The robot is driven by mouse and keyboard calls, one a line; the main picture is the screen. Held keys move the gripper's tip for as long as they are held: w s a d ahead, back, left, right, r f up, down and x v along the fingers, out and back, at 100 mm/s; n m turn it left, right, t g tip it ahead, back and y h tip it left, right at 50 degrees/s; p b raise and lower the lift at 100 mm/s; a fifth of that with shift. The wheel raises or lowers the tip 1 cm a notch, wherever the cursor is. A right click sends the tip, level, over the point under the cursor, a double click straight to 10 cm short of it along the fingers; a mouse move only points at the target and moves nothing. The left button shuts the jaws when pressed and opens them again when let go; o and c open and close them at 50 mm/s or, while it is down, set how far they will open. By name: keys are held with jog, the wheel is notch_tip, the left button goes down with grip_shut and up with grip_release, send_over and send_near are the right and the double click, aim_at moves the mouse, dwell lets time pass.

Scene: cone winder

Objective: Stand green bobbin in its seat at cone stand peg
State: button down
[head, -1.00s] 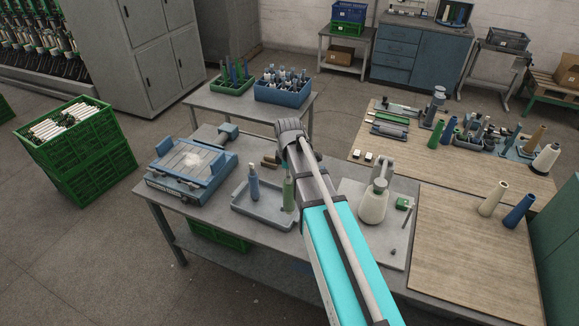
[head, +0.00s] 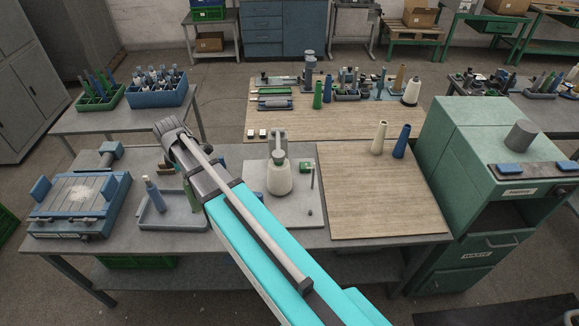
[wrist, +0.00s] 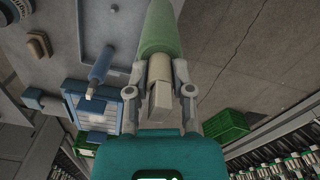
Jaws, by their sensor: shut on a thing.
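In the wrist view the green bobbin (wrist: 161,28) stands out beyond my gripper (wrist: 159,72). Both fingers are shut on its pale lower end. I cannot tell for sure which is the cone stand peg's seat.
A blue-topped device (head: 75,200) stands at the table's left. A blue bobbin (head: 154,194) stands in the tray. A wooden board (head: 375,205) right of the plate is mostly bare, with a cream cone (head: 379,138) and blue cone (head: 402,141) at its back. A green cabinet (head: 490,150) bounds the right.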

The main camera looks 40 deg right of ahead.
aim_at(193, 196)
notch_tip(193, 196, down, 10)
jog(key=b, duration=0.9)
jog(key=shift+f+b, duration=0.2)
jog(key=shift+b, duration=0.2)
jog(key=shift+a, duration=0.1)
